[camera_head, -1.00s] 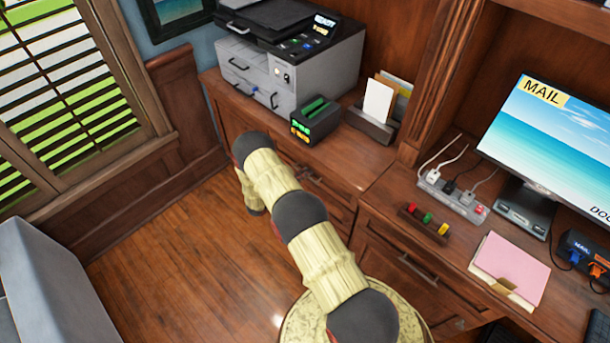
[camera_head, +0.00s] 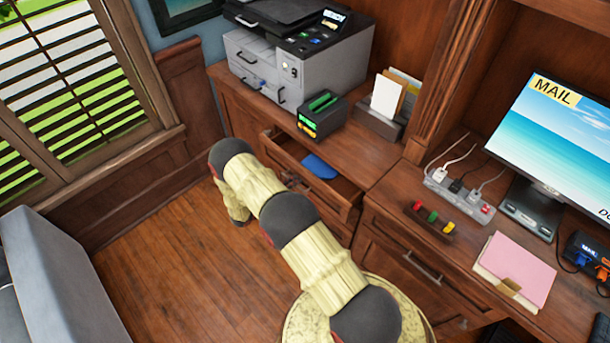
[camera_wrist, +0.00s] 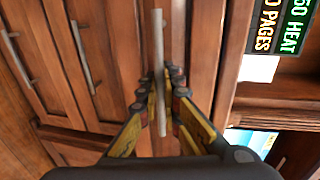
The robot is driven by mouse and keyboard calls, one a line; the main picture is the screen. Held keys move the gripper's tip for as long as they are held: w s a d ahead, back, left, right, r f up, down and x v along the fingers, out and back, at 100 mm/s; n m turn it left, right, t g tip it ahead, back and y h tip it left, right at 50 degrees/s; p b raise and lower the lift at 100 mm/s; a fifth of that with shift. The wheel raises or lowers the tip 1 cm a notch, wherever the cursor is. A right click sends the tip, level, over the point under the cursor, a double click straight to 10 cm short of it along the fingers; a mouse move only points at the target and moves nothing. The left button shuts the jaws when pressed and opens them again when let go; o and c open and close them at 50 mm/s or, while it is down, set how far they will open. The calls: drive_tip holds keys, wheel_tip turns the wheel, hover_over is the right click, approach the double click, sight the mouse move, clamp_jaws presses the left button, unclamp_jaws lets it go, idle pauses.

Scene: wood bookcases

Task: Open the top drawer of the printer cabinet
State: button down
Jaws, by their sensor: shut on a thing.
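The wooden printer cabinet (camera_head: 232,112) stands at the back under the printer. Its top drawer (camera_head: 346,187) is pulled partly out, and a blue item (camera_head: 319,167) shows inside it. In the wrist view, the drawer's long metal handle (camera_wrist: 158,35) runs upright between the yellow and black fingers of my gripper (camera_wrist: 166,90). My gripper is shut on this handle. In the head view, my own arm covers the left part of the drawer front and most of the gripper.
A printer (camera_head: 298,62), a small device with a lit display (camera_head: 321,115) and a paper holder (camera_head: 378,122) stand on the cabinet top. The desk (camera_head: 390,215) adjoins at right. Bare floor (camera_head: 160,265) lies left of my arm.

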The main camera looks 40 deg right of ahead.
drive_tip(key=f+b+v, duration=0.1)
drive_tip(key=f+v, duration=0.1)
drive_tip(key=v, duration=1.1)
drive_tip(key=a+f+b+v, duration=0.1)
drive_tip(key=f+b+v, duration=0.1)
drive_tip(key=v, duration=1.2)
drive_tip(key=shift+f, duration=0.55)
drive_tip(key=shift+a, duration=0.1)
drive_tip(key=c, duration=2.3)
unclamp_jaws()
drive_tip(key=v, duration=1.2)
